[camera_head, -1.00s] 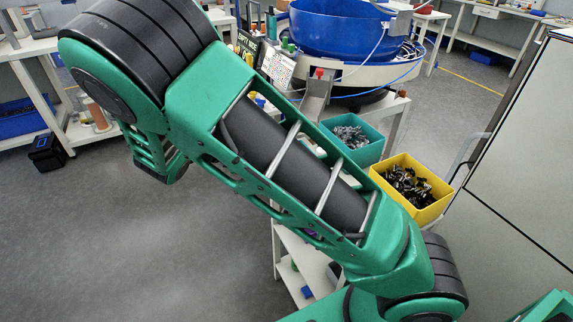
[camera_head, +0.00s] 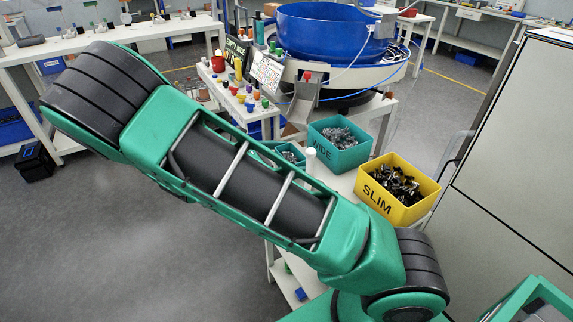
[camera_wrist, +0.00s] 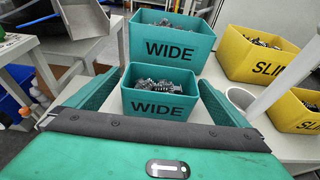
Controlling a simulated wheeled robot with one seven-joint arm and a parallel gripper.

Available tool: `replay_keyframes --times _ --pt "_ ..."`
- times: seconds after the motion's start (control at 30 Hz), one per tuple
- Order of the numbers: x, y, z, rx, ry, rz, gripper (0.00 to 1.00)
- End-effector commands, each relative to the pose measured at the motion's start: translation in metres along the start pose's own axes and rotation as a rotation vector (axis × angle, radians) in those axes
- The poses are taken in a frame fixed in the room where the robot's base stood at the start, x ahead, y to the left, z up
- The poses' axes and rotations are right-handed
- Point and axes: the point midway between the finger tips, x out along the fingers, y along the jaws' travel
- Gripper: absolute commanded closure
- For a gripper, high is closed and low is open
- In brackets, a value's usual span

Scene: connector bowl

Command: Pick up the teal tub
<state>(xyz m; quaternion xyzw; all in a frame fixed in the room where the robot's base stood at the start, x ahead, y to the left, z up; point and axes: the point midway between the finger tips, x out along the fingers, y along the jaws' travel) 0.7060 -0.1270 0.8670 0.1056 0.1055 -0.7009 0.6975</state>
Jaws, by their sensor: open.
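Two teal tubs marked WIDE hold metal parts. The larger teal tub (camera_head: 345,160) stands upright on the white table, and it also shows in the wrist view (camera_wrist: 190,47). The smaller teal tub (camera_wrist: 158,105) stands in front of it in the wrist view; in the head view (camera_head: 291,153) it is partly hidden by my arm. My gripper (camera_wrist: 158,78) is open. Its two fingers reach along the left and right sides of the smaller tub, with the tub between them. Contact cannot be told. The head view does not show my gripper.
A large yellow SLIM tub (camera_head: 398,200) stands right of the teal ones. A smaller yellow tub (camera_wrist: 290,112) and a white round container (camera_wrist: 241,96) are right of my gripper. A blue bowl feeder (camera_head: 325,32) stands behind. Small coloured items (camera_head: 240,90) crowd the left tabletop.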

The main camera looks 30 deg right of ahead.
Motion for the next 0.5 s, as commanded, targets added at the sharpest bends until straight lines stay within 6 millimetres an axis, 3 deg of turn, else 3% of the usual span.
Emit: replay_keyframes --times 0.23,0.5 --pt "0.035 0.000 -0.001 0.000 -0.002 -0.004 0.00" --pt "0.042 0.001 -0.001 0.000 0.000 -0.001 0.00"
